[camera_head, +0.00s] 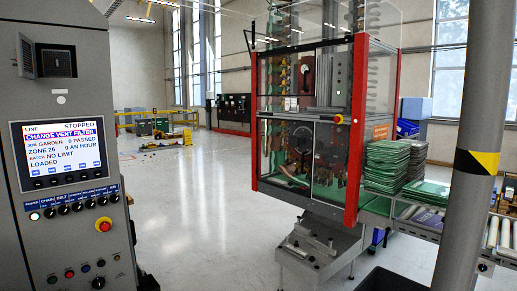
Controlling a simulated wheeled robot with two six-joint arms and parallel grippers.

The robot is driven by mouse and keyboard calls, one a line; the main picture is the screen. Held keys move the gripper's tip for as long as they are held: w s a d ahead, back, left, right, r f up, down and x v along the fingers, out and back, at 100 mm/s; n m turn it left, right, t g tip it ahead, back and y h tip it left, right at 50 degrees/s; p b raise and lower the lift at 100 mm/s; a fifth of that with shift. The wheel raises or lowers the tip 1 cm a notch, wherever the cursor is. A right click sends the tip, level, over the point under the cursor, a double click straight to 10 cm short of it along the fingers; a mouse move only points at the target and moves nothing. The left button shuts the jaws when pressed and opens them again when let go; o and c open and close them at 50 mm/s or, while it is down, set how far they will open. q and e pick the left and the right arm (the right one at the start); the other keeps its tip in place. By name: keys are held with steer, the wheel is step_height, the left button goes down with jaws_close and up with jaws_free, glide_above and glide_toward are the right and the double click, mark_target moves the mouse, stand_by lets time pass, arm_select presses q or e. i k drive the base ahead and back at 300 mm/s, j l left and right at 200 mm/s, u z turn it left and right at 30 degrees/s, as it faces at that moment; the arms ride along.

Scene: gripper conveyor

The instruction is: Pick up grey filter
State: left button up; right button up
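A grey control cabinet (60,125) fills the left side of the view. Near its top a small louvred vent cover (27,56) stands swung open to the left of a dark square vent opening (57,63). I cannot tell whether a filter sits inside the opening. No separate grey filter can be made out. The cabinet's screen (63,152) reads "LINE STOPPED" and "CHANGE VENT FILTER". Neither of my grippers is in view.
A red-framed glass machine (356,130) stands in the middle. Stacked green sheets (387,165) and a roller conveyor (497,233) are at the right. A grey post (477,110) with a yellow-black band is close at right. Floor between cabinet and machine is clear.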

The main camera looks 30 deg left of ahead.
mark_target(56, 63)
steer(key=i+u, duration=0.4)
steer(key=i+l+u, duration=0.15)
steer(key=i+u, duration=0.25)
steer(key=i, duration=0.25)
steer(key=i+l+u, duration=0.35)
steer(key=i+j, duration=0.05)
steer(key=i, duration=0.1)
